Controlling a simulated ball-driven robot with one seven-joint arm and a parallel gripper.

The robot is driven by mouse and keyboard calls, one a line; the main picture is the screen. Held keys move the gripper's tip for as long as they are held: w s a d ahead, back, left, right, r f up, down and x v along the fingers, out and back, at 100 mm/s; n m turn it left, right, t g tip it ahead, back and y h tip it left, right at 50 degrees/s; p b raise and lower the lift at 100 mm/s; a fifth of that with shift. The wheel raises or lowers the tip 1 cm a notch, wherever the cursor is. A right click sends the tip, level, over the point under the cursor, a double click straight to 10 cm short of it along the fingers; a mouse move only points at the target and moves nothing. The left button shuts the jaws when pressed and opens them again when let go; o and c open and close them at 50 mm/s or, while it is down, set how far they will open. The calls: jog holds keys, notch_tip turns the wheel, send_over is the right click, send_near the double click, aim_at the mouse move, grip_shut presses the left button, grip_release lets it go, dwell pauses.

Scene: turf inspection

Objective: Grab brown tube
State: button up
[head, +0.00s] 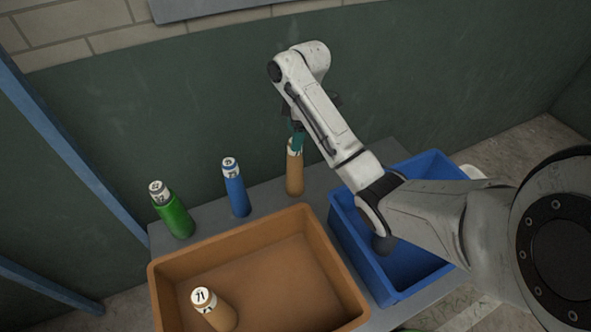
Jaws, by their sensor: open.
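One brown tube (294,177) with a white top stands upright on the grey table behind the bins. My gripper (298,138) points down at the top of this tube, and its teal fingertips overlap the white cap. Whether the fingers touch the tube cannot be told. The jaws are open, and my arm hides part of them. A second brown tube (221,317) with a white top marked 71 is inside the brown bin, cut off slightly by the near side of the picture.
A blue tube (237,193) and a green tube (175,215) stand to the left on the grey table (203,216). The brown bin (335,262) is in front. A blue bin (345,228) is at right, partly behind my arm. A green wall (200,110) rises behind.

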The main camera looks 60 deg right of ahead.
aim_at(295, 168)
jog(key=f+b, duration=0.1)
jog(key=f, duration=0.2)
jog(key=shift+w+a+b, duration=0.1)
jog(key=shift+w+b, duration=0.1)
jog(key=shift+b, duration=0.2)
jog(key=shift+s+f+p, duration=0.1)
jog(key=shift+f+p, duration=0.2)
jog(key=shift+f, duration=0.2)
notch_tip(295, 168, down, 4)
jog(key=shift+f+p, duration=0.1)
jog(key=shift+p, duration=0.2)
jog(key=c, duration=1.4)
